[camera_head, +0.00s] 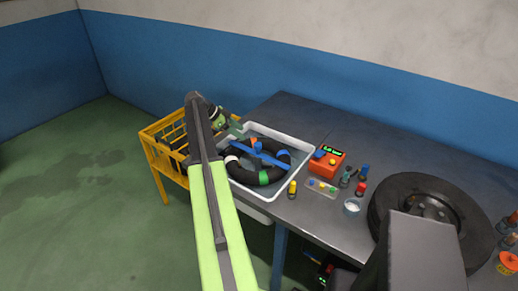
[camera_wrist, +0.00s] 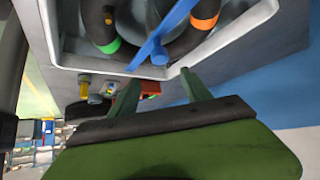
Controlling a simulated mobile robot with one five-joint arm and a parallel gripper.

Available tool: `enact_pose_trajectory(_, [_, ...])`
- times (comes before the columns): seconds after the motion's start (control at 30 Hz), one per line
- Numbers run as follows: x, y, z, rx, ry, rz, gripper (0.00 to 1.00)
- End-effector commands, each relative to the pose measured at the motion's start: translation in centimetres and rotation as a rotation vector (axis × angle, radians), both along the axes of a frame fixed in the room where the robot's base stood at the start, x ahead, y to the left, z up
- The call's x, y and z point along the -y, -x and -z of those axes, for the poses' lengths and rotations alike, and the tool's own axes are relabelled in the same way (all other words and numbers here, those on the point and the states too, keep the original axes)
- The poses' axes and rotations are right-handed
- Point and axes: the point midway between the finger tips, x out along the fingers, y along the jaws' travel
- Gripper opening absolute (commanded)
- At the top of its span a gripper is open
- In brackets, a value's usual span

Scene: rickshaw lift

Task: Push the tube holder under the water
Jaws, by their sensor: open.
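The blue tube holder (camera_head: 270,158) is a bar with a short upright knob. It lies across a black inner tube (camera_head: 244,176) with coloured bands, in a white basin (camera_head: 240,188) of water. In the wrist view the blue tube holder (camera_wrist: 176,20) crosses the tube (camera_wrist: 190,40), with its round knob near the fingers. My gripper (camera_head: 238,129) is at the basin's back left rim in the head view. In the wrist view its green fingers (camera_wrist: 158,92) are spread apart with nothing between them. I cannot tell whether they touch the rim.
A yellow cart (camera_head: 160,158) stands left of the grey workbench (camera_head: 350,136). Right of the basin are an orange box with a display (camera_head: 327,163), small bottles, a cup (camera_head: 352,207) and a tyre (camera_head: 388,196). The bench behind the basin is clear.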

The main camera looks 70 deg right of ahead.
Motion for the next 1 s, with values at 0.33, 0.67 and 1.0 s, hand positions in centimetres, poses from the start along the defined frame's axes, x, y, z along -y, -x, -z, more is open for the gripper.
enact_pose_trajectory(0.33, [3.0, 5.3, 7.1, 0.001, -0.001, 0.001, 0.57])
enact_pose_trajectory(0.67, [4.4, 7.6, 9.1, 0.000, -0.002, -0.001, 0.57])
enact_pose_trajectory(1.0, [4.4, 7.6, 9.0, 0.000, -0.002, -0.003, 0.45])
